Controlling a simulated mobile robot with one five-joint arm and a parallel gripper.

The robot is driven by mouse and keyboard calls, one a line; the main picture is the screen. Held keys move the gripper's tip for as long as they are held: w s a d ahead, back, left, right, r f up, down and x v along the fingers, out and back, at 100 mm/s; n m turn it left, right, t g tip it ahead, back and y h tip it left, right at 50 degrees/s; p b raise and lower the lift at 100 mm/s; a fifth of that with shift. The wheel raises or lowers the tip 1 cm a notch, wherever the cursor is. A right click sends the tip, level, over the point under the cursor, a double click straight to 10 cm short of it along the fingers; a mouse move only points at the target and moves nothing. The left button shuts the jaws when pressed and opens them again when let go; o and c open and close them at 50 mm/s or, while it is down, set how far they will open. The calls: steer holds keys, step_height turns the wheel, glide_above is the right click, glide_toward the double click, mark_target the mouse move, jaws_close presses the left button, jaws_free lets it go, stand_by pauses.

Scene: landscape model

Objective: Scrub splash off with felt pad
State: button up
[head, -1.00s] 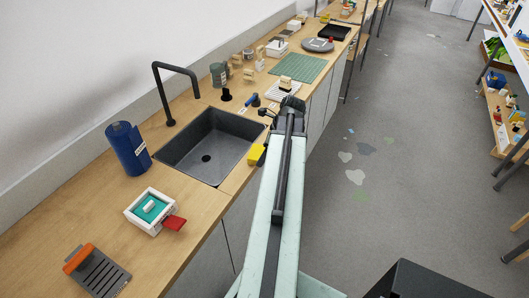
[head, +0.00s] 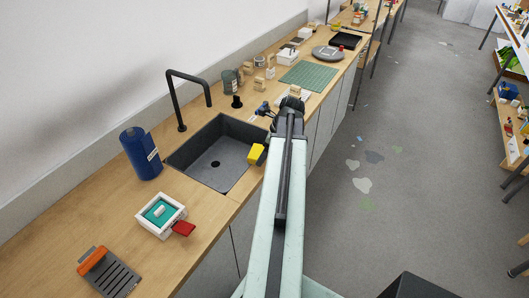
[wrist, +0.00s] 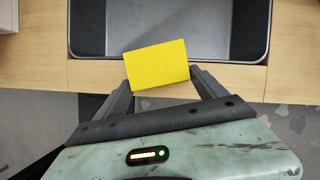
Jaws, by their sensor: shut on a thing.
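A plain yellow pad (wrist: 157,66), which I take to be the felt pad, sits tilted between the two dark fingers of my gripper (wrist: 162,78). The gripper is shut on it. In the head view the yellow pad (head: 256,153) shows just left of my arm, at the front rim of the dark grey sink (head: 215,158); my arm hides most of the fingers there. In the wrist view the pad overlaps the wooden front edge and the sink rim; contact cannot be told. I cannot tell which mark is the splash; pale, dark and green patches (head: 362,185) lie on the floor.
A black tap (head: 182,100) and a blue canister (head: 141,153) stand by the sink. A white tray with a teal pad (head: 160,212) and an orange-handled slotted tool (head: 107,272) lie at the near left. A green mat (head: 303,75) lies beyond. The aisle floor is open.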

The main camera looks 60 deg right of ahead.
steer(key=shift+r+p, duration=1.1)
steer(key=shift+r, duration=0.45)
steer(key=shift+r, duration=0.1)
step_height(320, 180, up, 3)
steer(key=p, duration=0.3)
steer(key=shift+f, duration=0.2)
steer(key=shift+f+b, duration=0.6)
steer(key=shift+b, duration=0.1)
steer(key=shift+r, duration=0.15)
steer(key=shift+s+d, duration=0.1)
